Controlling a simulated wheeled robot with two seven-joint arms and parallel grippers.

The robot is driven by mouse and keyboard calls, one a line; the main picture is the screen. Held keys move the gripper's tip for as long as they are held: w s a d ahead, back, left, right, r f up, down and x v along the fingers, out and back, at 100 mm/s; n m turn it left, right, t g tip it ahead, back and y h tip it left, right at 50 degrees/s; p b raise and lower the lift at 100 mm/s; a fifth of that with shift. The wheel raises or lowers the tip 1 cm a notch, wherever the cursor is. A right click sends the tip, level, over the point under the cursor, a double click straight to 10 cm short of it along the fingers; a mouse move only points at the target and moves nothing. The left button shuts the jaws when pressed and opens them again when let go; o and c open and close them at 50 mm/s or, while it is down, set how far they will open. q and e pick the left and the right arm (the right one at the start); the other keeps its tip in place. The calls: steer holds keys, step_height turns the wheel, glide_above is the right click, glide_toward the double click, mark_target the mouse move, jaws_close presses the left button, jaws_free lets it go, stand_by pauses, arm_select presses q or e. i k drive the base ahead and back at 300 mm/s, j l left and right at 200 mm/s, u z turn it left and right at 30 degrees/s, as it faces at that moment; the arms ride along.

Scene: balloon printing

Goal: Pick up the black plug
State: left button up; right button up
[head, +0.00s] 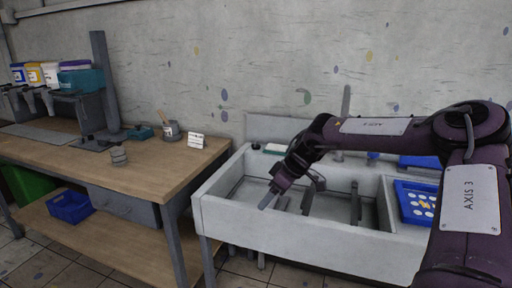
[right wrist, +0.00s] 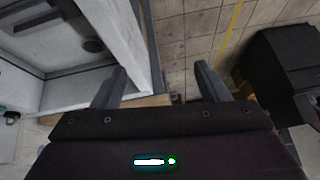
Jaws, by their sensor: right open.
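My right gripper (head: 287,200) is open and empty above the left basin of the pale sink (head: 290,236). In the right wrist view its two fingers (right wrist: 160,82) stand wide apart with nothing between them, over the sink's edge and the tiled floor. A dark oval thing (right wrist: 92,45) lies on the basin floor in that view, apart from the fingers. I cannot tell whether it is the black plug or a drain. No plug can be made out clearly in the head view. My left gripper is not in view.
A wooden workbench (head: 150,165) stands left of the sink, with a pot (head: 171,131) and a small white sign (head: 196,141) on it. A blue tray (head: 418,203) with white round things is in the sink's right part. The sink walls stand around the basin.

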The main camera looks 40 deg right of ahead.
mark_target(255, 146)
steer(key=i+l, duration=0.35)
steer(key=l, duration=0.15)
steer(key=i+l, duration=0.7)
steer(key=l, duration=0.25)
steer(key=i+l, duration=0.35)
steer(key=l, duration=0.15)
